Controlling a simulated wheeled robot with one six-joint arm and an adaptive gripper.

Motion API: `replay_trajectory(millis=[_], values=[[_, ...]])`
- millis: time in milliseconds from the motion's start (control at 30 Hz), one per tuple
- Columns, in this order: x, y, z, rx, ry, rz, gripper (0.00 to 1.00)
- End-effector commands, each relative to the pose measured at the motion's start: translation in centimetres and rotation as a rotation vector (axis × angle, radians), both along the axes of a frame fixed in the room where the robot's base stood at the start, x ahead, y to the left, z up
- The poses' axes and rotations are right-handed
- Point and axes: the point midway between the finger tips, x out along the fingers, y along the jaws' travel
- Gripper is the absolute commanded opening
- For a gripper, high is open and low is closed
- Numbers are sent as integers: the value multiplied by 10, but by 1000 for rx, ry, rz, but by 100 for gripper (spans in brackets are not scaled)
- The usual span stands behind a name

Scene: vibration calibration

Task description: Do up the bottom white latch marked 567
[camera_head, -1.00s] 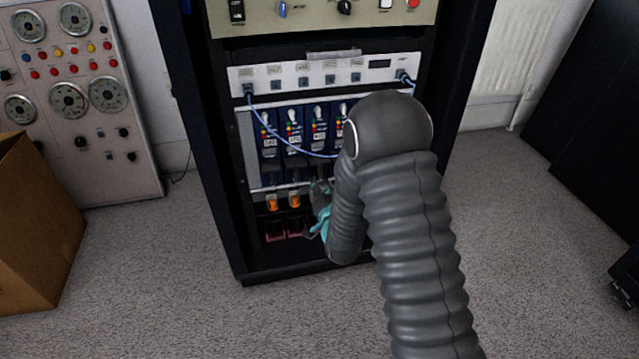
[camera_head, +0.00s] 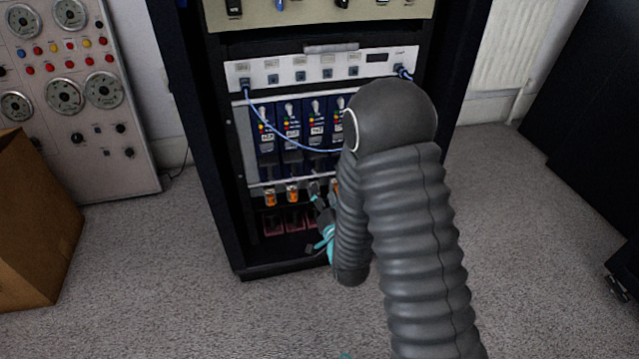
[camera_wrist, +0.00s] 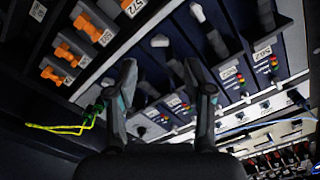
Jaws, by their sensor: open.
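Blue modules (camera_head: 265,128) stand side by side in the rack. The wrist view shows their lower ends at a slant, with pale-tipped latches (camera_wrist: 160,41) and (camera_wrist: 197,12) along the edge strip. Labels on the modules (camera_wrist: 262,54) are small and tilted; I cannot tell surely which module is 567. My gripper (camera_wrist: 160,72) is open and empty, with its two dark fingers apart in front of the modules' lower ends. In the head view my gripper (camera_head: 318,196) is low at the rack front, partly hidden by my arm, which also covers the rightmost modules.
Orange connectors (camera_wrist: 62,52) line the strip below the modules. A blue cable (camera_head: 262,122) hangs across the module fronts from the white panel (camera_head: 300,70). A green-yellow wire (camera_wrist: 60,128) shows in the wrist view. A cardboard box (camera_head: 35,225) stands left; carpet in front is clear.

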Motion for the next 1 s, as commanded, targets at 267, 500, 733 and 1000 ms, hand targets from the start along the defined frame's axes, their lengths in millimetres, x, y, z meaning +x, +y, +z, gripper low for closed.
replay_trajectory(millis=[267,500,733,1000], values=[[-39,-11,0,0,1,1,52],[-47,-13,0,0,-1,1,52],[-47,-13,0,0,-1,1,40],[-34,-24,20,-63,58,-23,34]])
